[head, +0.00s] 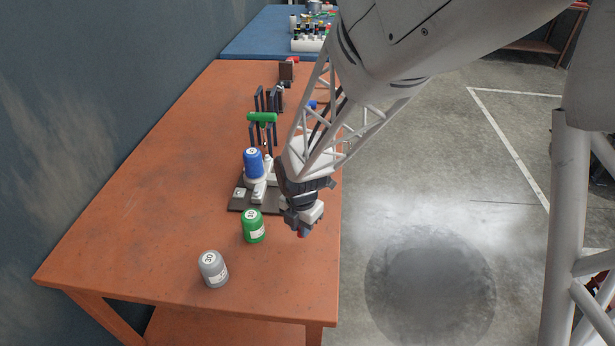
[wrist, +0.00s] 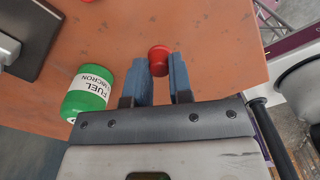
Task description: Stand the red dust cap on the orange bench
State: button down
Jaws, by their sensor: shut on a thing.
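The red dust cap (wrist: 159,54) sits between the two blue-grey fingers of my gripper (wrist: 161,75) in the wrist view, at their tips. My gripper is shut on it. In the head view my gripper (head: 302,232) is over the right part of the orange bench (head: 165,190), near its right edge, and only a small bit of red shows under it. The bench surface also shows behind the cap in the wrist view (wrist: 215,45). I cannot tell whether the cap touches the bench.
A green fuel filter (head: 253,226) stands left of my gripper, and a grey canister (head: 213,269) stands nearer the front. A blue canister (head: 253,164) is on a dark-based fixture (head: 243,200) behind. The bench's front middle is clear.

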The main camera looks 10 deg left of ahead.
jog(key=shift+w+a+f, duration=0.1)
jog(key=shift+w+a, duration=0.2)
jog(key=shift+w, duration=0.35)
jog(key=shift+w+a+f, duration=0.1)
jog(key=shift+w+a, duration=0.2)
jog(key=shift+w, duration=0.3)
jog(key=shift+f, duration=1.7)
jog(key=shift+f, duration=0.1)
jog(key=c, duration=1)
grip_release()
jog(key=shift+r, duration=6.15)
